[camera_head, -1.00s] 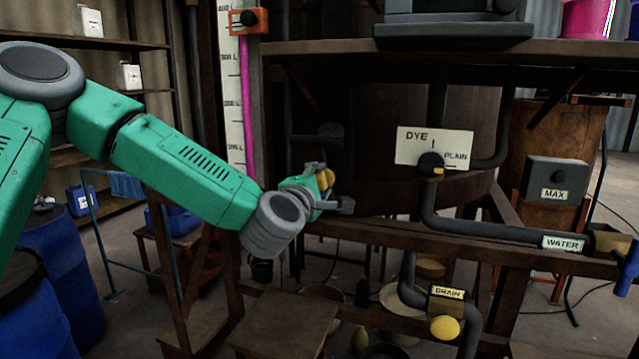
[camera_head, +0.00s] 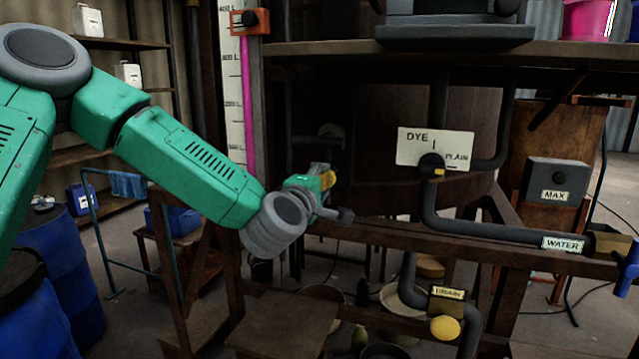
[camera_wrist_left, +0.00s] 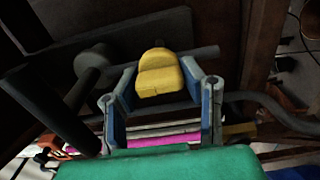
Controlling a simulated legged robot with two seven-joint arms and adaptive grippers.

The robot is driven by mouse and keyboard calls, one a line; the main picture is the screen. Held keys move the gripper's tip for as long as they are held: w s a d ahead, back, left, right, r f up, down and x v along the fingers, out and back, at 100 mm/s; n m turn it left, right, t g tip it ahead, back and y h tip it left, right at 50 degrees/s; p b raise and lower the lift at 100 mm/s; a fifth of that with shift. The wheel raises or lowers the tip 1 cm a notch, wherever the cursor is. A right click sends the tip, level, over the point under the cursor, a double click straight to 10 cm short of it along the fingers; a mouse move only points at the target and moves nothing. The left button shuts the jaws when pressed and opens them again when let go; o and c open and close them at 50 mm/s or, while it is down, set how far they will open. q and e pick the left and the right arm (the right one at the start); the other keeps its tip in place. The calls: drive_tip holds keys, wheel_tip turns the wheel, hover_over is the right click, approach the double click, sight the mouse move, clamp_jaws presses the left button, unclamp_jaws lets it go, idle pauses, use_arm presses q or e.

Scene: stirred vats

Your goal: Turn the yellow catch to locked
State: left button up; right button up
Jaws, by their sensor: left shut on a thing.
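The yellow catch (camera_wrist_left: 160,73) is between the two fingers of my left gripper (camera_wrist_left: 162,82) in the left wrist view. It also shows in the head view as a small yellow piece (camera_head: 328,179) at the tip of the left arm, in front of the dark vat. My left gripper (camera_head: 322,188) is shut on it. The gripper hides much of the catch's mounting in the head view. I cannot read a locked mark or tell which position the catch is in. My right gripper is not in view.
A white DYE/PLAIN plate (camera_head: 418,148) with a black knob is right of the gripper. A grey MAX box (camera_head: 556,183), a WATER pipe (camera_head: 480,230) and a yellow DRAIN knob (camera_head: 445,328) are further right or lower. A wooden beam (camera_head: 400,237) runs below the gripper.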

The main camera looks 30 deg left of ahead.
use_arm(q)
drive_tip(key=o, duration=1.2)
drive_tip(key=shift+s+d+f, duration=0.15)
drive_tip(key=shift+d+f, duration=0.1)
drive_tip(key=shift+f, duration=0.15)
drive_tip(key=shift+c, duration=0.2)
drive_tip(key=shift+d+r, duration=0.25)
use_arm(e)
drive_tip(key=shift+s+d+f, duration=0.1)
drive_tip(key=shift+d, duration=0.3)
use_arm(q)
drive_tip(key=v, duration=0.7)
drive_tip(key=shift+s, duration=0.15)
drive_tip(key=shift+d, duration=0.1)
drive_tip(key=shift+f, duration=0.1)
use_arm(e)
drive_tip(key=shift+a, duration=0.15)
